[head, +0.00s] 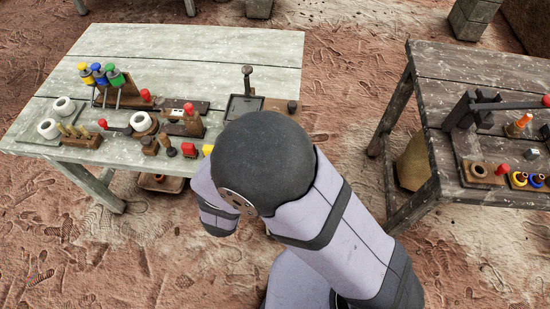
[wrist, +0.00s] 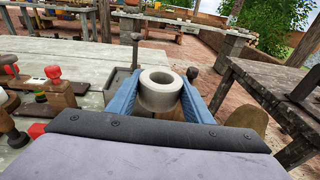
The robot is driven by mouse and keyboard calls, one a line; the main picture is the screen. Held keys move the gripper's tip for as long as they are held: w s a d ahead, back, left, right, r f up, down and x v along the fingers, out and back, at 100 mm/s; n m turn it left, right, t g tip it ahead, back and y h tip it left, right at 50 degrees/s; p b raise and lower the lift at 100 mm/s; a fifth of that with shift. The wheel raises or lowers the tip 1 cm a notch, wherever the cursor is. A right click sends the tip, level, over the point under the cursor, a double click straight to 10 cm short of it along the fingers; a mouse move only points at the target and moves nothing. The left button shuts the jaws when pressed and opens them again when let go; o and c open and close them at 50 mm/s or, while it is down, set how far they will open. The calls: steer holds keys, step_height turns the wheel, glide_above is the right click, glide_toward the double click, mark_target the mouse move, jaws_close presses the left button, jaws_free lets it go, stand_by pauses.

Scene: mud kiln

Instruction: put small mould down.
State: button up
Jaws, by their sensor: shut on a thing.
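The small mould (wrist: 158,98), a pale grey-white ring-shaped cylinder with a round hole in its top, is upright between the two blue fingers of my gripper (wrist: 161,80) in the wrist view. The fingers are shut on its sides. Its lower part is hidden by my gripper, so I cannot tell whether it touches anything. In the head view my arm hides the gripper and this mould. Similar white round pieces (head: 63,107) stand on the pale wooden table (head: 220,50) at the left.
The pale table holds coloured-handled tools (head: 100,73), a wooden block with pegs (head: 78,136) and a dark tray with an upright handle (head: 243,108). Its back part is clear. A dark table (head: 480,68) with a lever press (head: 470,110) stands at the right, across a gap.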

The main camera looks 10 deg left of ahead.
steer(key=s+d+m+h, duration=0.1)
steer(key=d+h, duration=0.1)
steer(key=d, duration=0.3)
steer(key=shift+s+f+b, duration=0.15)
steer(key=shift+f+b, duration=0.25)
steer(key=shift+f, duration=4.5)
steer(key=shift+f+b, duration=0.35)
steer(key=shift+f, duration=0.05)
steer(key=shift+f, duration=0.2)
steer(key=o, duration=1.3)
steer(key=shift+c, duration=0.2)
